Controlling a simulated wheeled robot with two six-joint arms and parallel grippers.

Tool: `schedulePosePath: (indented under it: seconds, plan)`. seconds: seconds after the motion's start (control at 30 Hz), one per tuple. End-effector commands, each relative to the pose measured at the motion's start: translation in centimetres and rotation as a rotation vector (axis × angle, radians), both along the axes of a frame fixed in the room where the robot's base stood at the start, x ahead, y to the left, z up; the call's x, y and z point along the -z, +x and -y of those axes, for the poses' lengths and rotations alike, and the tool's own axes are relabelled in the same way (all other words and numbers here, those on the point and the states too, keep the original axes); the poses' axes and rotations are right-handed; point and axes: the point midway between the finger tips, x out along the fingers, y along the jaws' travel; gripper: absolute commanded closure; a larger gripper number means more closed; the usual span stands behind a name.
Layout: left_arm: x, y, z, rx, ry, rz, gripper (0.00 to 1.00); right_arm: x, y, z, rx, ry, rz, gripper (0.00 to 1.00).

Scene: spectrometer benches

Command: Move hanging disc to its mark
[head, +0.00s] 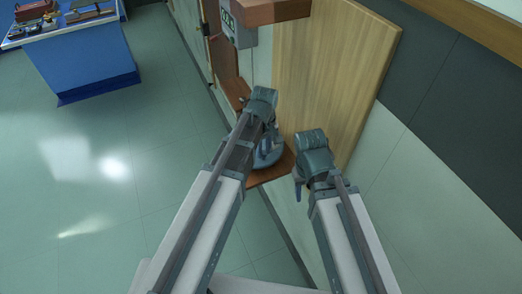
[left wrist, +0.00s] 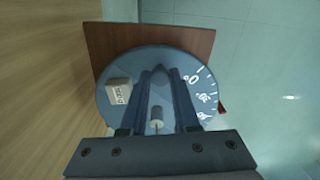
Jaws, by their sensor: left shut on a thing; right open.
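The hanging disc (left wrist: 116,108) is a round blue-grey plate with white numbers along its right edge and a small pale labelled block (left wrist: 118,91). In the head view it shows partly as a grey-blue round shape (head: 268,160) below my left wrist. My left gripper (left wrist: 168,85) is shut over the middle of the disc, and its fingers hide what they grip. A small white-ended pin (left wrist: 157,125) shows between the fingers. A small red pointer (left wrist: 222,108) sits at the disc's right edge. My right gripper (head: 299,187) is open and empty, to the right of the disc.
A brown wooden board (left wrist: 95,40) lies behind the disc. A tall light wood panel (head: 330,70) stands close beyond my arms. A grey box with a green display (head: 228,22) is on the wall above. A blue bench (head: 85,60) stands far left, with open floor between.

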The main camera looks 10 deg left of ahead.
Motion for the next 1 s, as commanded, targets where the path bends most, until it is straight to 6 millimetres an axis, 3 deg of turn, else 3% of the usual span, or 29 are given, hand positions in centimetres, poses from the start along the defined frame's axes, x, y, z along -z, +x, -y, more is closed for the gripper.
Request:
schedulePosePath:
  seconds: [0.97,1.0]
  plan:
    - [0.05,0.41,0.76,-0.105,-0.002,-0.002,1.00,0.05,0.00,0.00,0.000,0.000,0.000,0.50]
    - [0.05,0.41,0.76,-0.105,-0.002,-0.002,0.67,0.05,0.00,0.00,0.000,0.000,0.000,0.50]
